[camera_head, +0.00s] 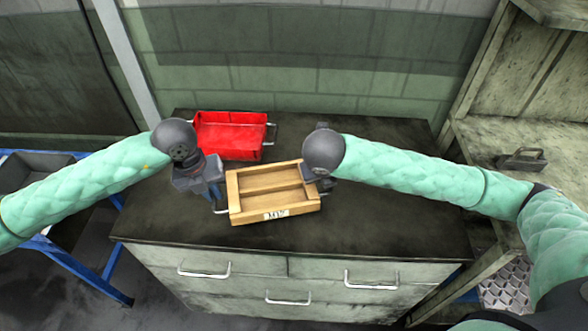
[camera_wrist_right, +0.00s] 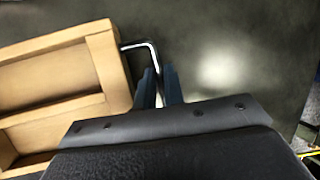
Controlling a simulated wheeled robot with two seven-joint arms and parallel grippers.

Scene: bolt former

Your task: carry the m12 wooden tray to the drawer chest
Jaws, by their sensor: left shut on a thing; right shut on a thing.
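The wooden tray (camera_head: 300,207), labelled M12 on its front wall, is over the dark top of the drawer chest (camera_head: 400,225). I cannot tell whether it rests on the top or hangs just above it. It looks empty and about level. My left gripper (camera_head: 217,201) is shut on the metal handle at the tray's left end. My right gripper (camera_wrist_right: 160,88) is shut on the handle (camera_wrist_right: 145,44) at the right end, in the right wrist view. In the head view my right wrist hides most of that handle.
A red tray (camera_head: 229,141) with metal handles sits on the chest just behind the wooden tray. The chest's right side is clear. A wooden bench with a dark metal object (camera_head: 522,158) stands at right. A blue-framed stand with a grey bin (camera_head: 37,163) is at left.

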